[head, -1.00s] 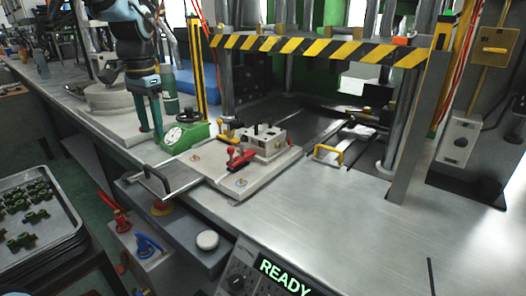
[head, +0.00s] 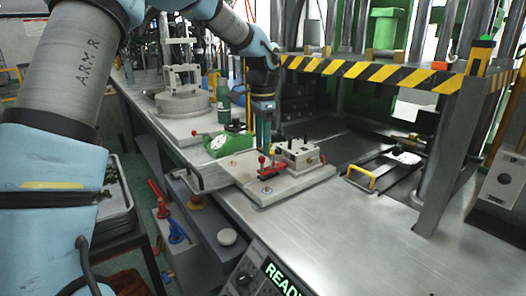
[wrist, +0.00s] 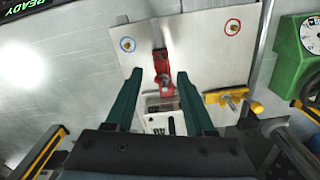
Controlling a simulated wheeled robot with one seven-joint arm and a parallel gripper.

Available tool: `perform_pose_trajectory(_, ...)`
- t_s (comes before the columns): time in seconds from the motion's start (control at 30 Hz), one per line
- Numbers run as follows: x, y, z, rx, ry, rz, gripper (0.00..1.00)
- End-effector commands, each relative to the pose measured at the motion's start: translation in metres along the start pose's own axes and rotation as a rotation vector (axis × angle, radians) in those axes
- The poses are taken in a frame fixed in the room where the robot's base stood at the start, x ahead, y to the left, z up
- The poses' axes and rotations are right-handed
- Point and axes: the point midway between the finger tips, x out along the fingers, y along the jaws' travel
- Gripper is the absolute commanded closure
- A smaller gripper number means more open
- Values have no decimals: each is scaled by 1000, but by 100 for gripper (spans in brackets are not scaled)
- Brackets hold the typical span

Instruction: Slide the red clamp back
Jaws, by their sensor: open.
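The red clamp (head: 270,168) sits on a pale plate (head: 292,190) beside a grey metal block (head: 298,155) with black pegs. In the wrist view the red clamp (wrist: 161,72) lies lengthwise between my fingertips, its inner end near the block (wrist: 165,118). My gripper (head: 263,140) is above the plate, behind the clamp in the head view. In the wrist view my gripper (wrist: 161,80) is open, its two green fingers on either side of the clamp. I cannot tell whether they touch it. A yellow clamp (wrist: 226,96) sits on the right in the wrist view.
A green gauge (head: 226,143) stands left of the plate. A striped press guard (head: 370,73) spans the back. A yellow handle (head: 358,178) is to the right. The bench front (head: 310,225) is clear.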

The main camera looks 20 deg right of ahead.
Motion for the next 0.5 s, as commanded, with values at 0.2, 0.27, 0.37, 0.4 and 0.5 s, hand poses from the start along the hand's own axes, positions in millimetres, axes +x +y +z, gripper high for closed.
perform_pose_trajectory(0.2, 26, 0, 0, 0, -1, 0, 46)
perform_pose_trajectory(0.27, 29, 0, 0, -1, 0, 0, 46)
perform_pose_trajectory(0.37, 32, 0, 0, -1, 1, 0, 46)
perform_pose_trajectory(0.4, 33, 0, 0, -1, 0, 0, 46)
perform_pose_trajectory(0.5, 33, 0, 0, -1, 1, -1, 46)
